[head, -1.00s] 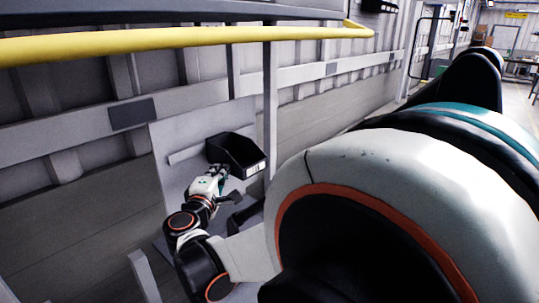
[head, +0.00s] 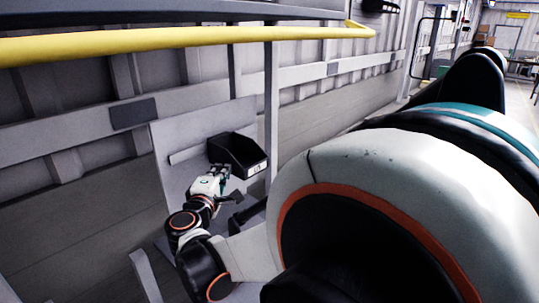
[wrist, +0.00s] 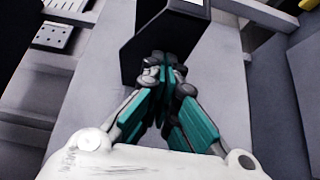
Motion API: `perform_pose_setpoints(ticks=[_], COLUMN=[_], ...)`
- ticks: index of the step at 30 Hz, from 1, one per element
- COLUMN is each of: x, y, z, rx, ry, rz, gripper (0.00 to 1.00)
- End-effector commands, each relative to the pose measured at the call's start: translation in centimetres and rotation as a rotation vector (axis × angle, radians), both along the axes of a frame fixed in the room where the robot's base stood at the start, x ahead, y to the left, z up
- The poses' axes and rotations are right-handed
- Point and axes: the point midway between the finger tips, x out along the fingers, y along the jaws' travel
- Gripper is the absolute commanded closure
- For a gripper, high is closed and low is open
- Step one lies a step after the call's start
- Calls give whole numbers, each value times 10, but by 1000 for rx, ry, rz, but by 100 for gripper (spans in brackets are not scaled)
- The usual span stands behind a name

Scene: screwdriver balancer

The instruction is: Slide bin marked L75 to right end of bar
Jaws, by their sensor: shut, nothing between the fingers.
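A black open-topped bin (head: 240,150) hangs on a light horizontal bar (head: 184,154) on a grey upright panel. A white label (head: 257,168) shows on its front, too small to read. The bin covers the right part of the bar; the bar's left end is bare. My gripper (head: 224,171) is shut and empty at the bin's lower left side. In the wrist view, the teal fingers of my gripper (wrist: 164,62) are together against or just short of the bin's dark side wall (wrist: 142,42). I cannot tell if they touch.
A grey post (head: 271,95) stands just right of the panel. A yellow rail (head: 180,41) runs above, well clear of the bin.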

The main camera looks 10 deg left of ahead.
Motion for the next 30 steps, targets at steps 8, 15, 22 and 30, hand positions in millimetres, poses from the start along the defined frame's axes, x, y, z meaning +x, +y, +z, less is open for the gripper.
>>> perform_pose_setpoints(ticks=[8,15,22,30], x=[7,13,18,25], y=[-4,-7,-10,-13], z=[0,0,0,0], rx=[0,0,0,0], ry=[0,0,0,0], rz=[-2,-1,-1,-2], gripper=[100,100,100,100])
